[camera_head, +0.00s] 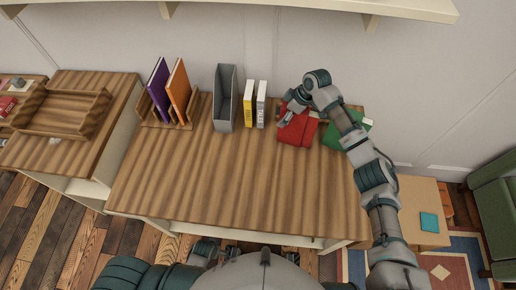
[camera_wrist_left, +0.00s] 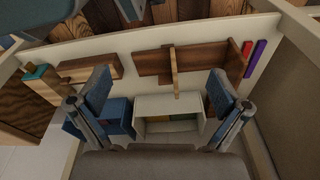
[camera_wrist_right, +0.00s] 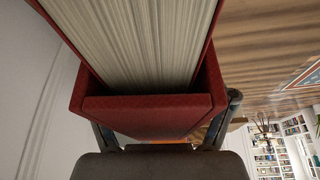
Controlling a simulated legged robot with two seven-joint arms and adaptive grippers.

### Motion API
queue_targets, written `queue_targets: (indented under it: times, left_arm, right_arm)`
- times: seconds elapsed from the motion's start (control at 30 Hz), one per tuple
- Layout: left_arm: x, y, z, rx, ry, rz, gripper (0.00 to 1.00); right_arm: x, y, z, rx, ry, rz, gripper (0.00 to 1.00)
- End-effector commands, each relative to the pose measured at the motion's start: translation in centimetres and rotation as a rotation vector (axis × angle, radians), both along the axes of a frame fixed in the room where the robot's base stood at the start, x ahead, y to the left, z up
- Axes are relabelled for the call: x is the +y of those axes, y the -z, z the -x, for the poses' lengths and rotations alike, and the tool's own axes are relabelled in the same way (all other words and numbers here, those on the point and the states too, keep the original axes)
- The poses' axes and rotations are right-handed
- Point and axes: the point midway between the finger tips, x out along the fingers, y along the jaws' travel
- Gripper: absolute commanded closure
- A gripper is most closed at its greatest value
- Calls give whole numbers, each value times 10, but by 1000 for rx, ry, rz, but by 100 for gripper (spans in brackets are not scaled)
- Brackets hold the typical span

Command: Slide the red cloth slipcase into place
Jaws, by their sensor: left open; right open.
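The red cloth slipcase (camera_head: 302,130) lies at the right back of the wooden table, partly covered by my right gripper (camera_head: 291,108). In the right wrist view, the red slipcase (camera_wrist_right: 150,115) fills most of the picture, with a thick block of pale pages (camera_wrist_right: 145,45) inside its red walls. It sits in front of the open right jaws, whose fingers show at its lower corners; I cannot tell whether they touch it. My left gripper (camera_wrist_left: 160,97) is open and empty in the left wrist view, away from the slipcase.
A green book (camera_head: 330,137) lies right of the slipcase, partly behind my right arm. Yellow (camera_head: 249,103) and white (camera_head: 261,104) books stand left of it, beside a grey file holder (camera_head: 225,98). A wooden rack (camera_head: 150,112) holds purple and orange books. The table front is clear.

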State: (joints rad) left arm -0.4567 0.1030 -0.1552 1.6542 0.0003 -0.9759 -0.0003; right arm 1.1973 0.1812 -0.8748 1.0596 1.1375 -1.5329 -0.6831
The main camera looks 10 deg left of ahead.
Motion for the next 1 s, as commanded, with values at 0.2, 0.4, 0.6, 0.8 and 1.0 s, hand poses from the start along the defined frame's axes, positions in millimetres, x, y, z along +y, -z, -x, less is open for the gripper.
queue_targets:
  times: [0.2,0.4,0.6,0.8,1.0]
  left_arm:
    - [1,12,9,6,2,0,0]
    - [3,36,28,18,6,-3,0]
    - [8,58,52,31,11,-5,0]
    - [13,74,79,45,15,-8,0]
    - [18,85,108,58,19,-10,0]
  right_arm:
    - [-3,-9,1,-1,1,0,17]
    - [-9,-21,2,-1,0,-1,17]
    - [-12,-32,2,-1,0,-1,17]
    - [-17,-41,4,0,1,0,17]
    - [-21,-51,4,0,1,0,17]
